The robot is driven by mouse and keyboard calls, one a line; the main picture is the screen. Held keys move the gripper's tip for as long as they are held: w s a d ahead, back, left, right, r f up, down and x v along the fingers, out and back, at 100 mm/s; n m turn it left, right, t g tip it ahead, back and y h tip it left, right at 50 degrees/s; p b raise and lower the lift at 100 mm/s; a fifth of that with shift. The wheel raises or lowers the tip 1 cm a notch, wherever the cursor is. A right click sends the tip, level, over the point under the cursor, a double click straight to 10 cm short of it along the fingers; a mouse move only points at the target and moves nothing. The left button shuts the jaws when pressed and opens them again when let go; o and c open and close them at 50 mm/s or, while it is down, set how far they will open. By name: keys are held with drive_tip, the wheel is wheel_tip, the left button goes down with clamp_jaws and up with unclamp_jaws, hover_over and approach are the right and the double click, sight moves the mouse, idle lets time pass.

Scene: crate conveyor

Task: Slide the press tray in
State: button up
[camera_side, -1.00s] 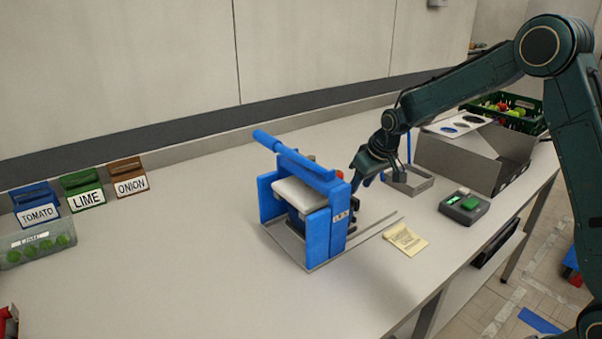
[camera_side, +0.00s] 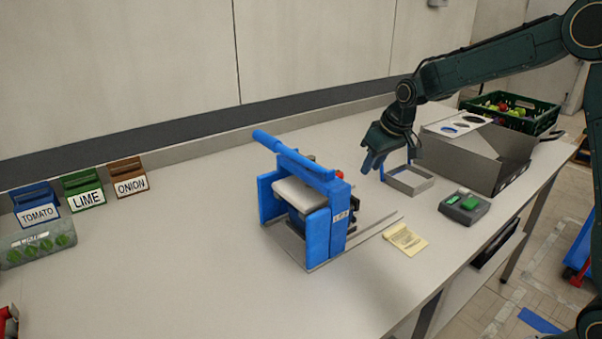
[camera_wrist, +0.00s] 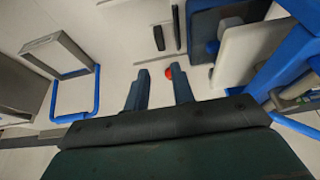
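The blue press (camera_side: 318,235) stands upright in the middle of the table, its blue lever (camera_side: 290,155) at the top above a pale block (camera_side: 300,195). I cannot clearly tell the press tray apart; a dark body sits between the blue walls, partly hidden. Thin metal rails (camera_side: 372,228) run out from the press to the right. A red round part (camera_wrist: 168,72) shows between my fingertips in the wrist view, lower down and apart from them. My gripper (camera_side: 370,168) is above and right of the press, fingers parted and empty; it also shows in the wrist view (camera_wrist: 160,76).
A metal frame with a blue loop (camera_side: 410,181) stands right of the press. A yellow note (camera_side: 405,240), a green-button box (camera_side: 464,206), a grey bin (camera_side: 470,165) and a green crate (camera_side: 540,122) lie farther right. Labelled holders (camera_side: 86,198) stand at left. The left-middle table is clear.

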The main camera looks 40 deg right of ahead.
drive_tip(key=shift+d+f, duration=0.1)
drive_tip(key=c, duration=0.3)
drive_tip(key=shift+w+d+f+y, duration=0.25)
drive_tip(key=shift+w+d+y, duration=0.1)
drive_tip(key=shift+d, duration=0.1)
clamp_jaws()
drive_tip(key=d+f+n+y, duration=0.1)
drive_tip(key=d+y, duration=0.4)
drive_tip(key=d, duration=0.6)
drive_tip(key=shift+s+f, duration=0.2)
drive_tip(key=shift+f, duration=0.7)
